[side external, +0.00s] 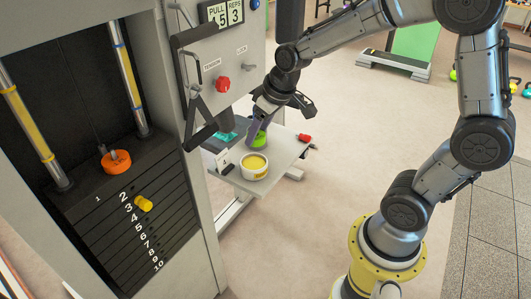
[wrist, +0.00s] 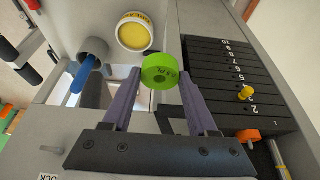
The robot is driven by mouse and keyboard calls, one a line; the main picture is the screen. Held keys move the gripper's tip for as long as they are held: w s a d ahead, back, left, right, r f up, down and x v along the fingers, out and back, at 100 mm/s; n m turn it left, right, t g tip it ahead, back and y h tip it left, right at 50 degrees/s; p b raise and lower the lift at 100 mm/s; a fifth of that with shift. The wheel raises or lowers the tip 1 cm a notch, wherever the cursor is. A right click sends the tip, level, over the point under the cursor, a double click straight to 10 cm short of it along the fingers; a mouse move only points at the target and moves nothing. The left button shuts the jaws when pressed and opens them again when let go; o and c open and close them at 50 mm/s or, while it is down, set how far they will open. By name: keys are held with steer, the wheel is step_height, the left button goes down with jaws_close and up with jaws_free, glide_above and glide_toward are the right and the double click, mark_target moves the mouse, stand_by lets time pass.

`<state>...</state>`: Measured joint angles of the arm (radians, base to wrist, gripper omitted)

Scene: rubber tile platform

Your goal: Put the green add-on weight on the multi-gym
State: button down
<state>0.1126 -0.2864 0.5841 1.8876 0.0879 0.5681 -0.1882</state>
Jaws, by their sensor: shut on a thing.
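My gripper (side external: 257,122) is over the small shelf at the multi-gym's side. In the wrist view its purple fingers (wrist: 160,75) are shut on the green add-on weight (wrist: 160,71), a round disc with a hole. The green weight (side external: 260,139) shows partly below the fingers in the side view. The multi-gym (side external: 163,95) has a black numbered stack (side external: 95,205) at the left, with an orange disc (side external: 116,160) on top and a yellow pin (side external: 144,203) in its front. The wrist view also shows the stack (wrist: 215,75), the pin (wrist: 245,92) and part of the orange disc (wrist: 248,135).
A tub with yellow contents (side external: 255,168) stands on the shelf (side external: 283,160), with a red object (side external: 304,137) at its right edge. Yellow-banded guide rods (side external: 28,125) flank the stack. The multi-gym's upright and black handle (side external: 199,130) stand between gripper and stack.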

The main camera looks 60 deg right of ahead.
steer(key=s+d+f+m+h, duration=0.1)
steer(key=s+d+f+m, duration=0.2)
steer(key=s+d+f, duration=0.35)
steer(key=m, duration=0.2)
glide_toward(281, 155)
steer(key=shift+w+a+f+h, duration=0.15)
steer(key=shift+w+f+h, duration=0.25)
steer(key=shift+w+f, duration=0.8)
steer(key=shift+f, duration=1.45)
steer(key=shift+f, duration=0.15)
steer(key=shift+c, duration=0.9)
jaws_free()
